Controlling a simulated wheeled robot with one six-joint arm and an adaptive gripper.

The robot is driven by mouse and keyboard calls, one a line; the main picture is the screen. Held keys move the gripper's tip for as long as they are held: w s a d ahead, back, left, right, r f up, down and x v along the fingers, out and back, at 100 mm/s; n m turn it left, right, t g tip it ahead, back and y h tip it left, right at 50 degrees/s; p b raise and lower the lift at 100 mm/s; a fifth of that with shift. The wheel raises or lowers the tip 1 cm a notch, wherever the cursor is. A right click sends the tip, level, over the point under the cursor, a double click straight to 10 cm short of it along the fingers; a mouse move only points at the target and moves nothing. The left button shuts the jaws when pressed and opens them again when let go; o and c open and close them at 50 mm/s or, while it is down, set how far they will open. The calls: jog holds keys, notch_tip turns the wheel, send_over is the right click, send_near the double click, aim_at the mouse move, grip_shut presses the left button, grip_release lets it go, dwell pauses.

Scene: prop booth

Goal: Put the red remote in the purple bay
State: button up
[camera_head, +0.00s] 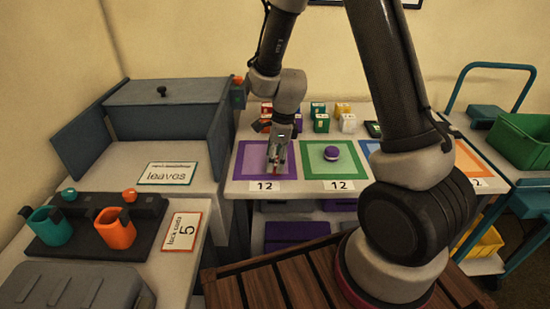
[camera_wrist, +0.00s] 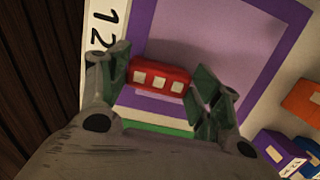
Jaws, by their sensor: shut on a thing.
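The red remote (camera_wrist: 160,79), a small red bar with pale square buttons, sits between the fingers of my gripper (camera_wrist: 165,85) in the wrist view. My gripper (camera_head: 277,158) is shut on it and points down over the purple bay in the head view. A bit of the red remote (camera_head: 275,174) shows under the fingertips. The purple bay (camera_head: 242,166) is a purple-framed square with a "12" label at its front edge; its frame also shows in the wrist view (camera_wrist: 143,30). The remote is over the bay's front part. I cannot tell whether it touches the surface.
Several small boxes (camera_head: 321,122) stand behind the bays. A grey box (camera_head: 160,125) and a dark rack with an orange mug (camera_head: 116,228) are at left. A cart with a green bin (camera_head: 520,140) is at right.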

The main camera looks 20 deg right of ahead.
jog(key=o, duration=1)
notch_tip(320, 180, up, 12)
jog(key=d, duration=0.2)
jog(key=s+d+r+n+t, duration=0.1)
jog(key=s+d+r+n, duration=0.3)
jog(key=s+n, duration=0.3)
jog(key=s+d+r+n+t+h, duration=0.1)
jog(key=s+d+r+n, duration=0.3)
jog(key=s+r+n, duration=0.2)
jog(key=s+d+r+n+t, duration=0.1)
jog(key=s+d+r+n, duration=0.3)
jog(key=s+n, duration=0.4)
jog(key=shift+s+r+n+t+h, duration=0.3)
jog(key=shift+s+r+h, duration=0.1)
jog(key=shift+s+r, duration=0.35)
jog(key=shift+f, duration=0.1)
